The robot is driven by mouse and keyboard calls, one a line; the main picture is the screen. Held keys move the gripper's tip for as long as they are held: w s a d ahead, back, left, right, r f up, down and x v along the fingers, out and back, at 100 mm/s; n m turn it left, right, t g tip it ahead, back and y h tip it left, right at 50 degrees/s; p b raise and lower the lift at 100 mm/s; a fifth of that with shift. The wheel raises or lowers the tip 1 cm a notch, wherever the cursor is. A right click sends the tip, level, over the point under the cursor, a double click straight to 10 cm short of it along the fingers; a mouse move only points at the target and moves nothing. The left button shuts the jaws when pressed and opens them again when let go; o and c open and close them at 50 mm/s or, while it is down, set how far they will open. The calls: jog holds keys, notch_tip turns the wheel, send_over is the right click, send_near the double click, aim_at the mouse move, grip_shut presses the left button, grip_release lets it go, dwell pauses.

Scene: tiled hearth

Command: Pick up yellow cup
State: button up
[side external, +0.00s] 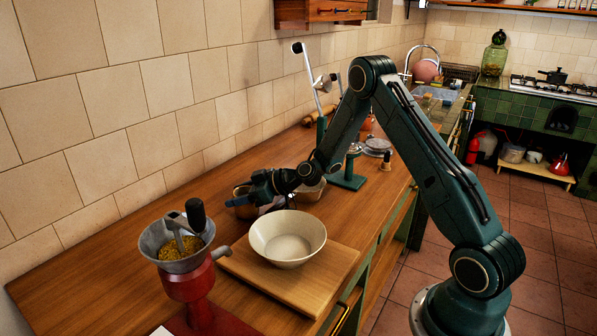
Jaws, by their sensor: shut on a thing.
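My gripper (243,196) is low over the wooden counter, behind the cream bowl. It is shut on a small brownish cup (245,210), mostly hidden behind the jaws and wrist. I cannot tell clearly whether this cup is yellow, or whether it touches the counter. Another small metallic-looking cup or bowl (310,192) stands just right of my wrist.
A cream bowl (288,238) sits on a wooden board (315,283) in front of my gripper. A red grinder (190,285) with a filled hopper stands at front left. A green lever press (348,181) stands behind my wrist. The tiled wall is close on the left.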

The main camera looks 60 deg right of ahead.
notch_tip(320, 180, up, 20)
jog(key=shift+f, duration=0.15)
dwell(0.5)
dwell(1.0)
jog(key=s+a+f+n+g+y, duration=0.1)
jog(key=s+a+n+g, duration=0.1)
jog(key=s, duration=1.2)
jog(key=s+a+n+g+y, duration=0.1)
jog(key=s+a+g, duration=0.3)
jog(key=s, duration=1)
jog(key=shift+f+n+g, duration=0.4)
jog(key=shift+n+g, duration=0.3)
jog(key=shift+g, duration=0.1)
jog(key=shift+f, duration=0.15)
notch_tip(320, 180, down, 3)
jog(key=g+h, duration=0.1)
jog(key=g, duration=0.1)
jog(key=shift+f+m+g+h, duration=0.1)
jog(key=shift+m+g+h, duration=0.2)
jog(key=shift+m+g, duration=0.1)
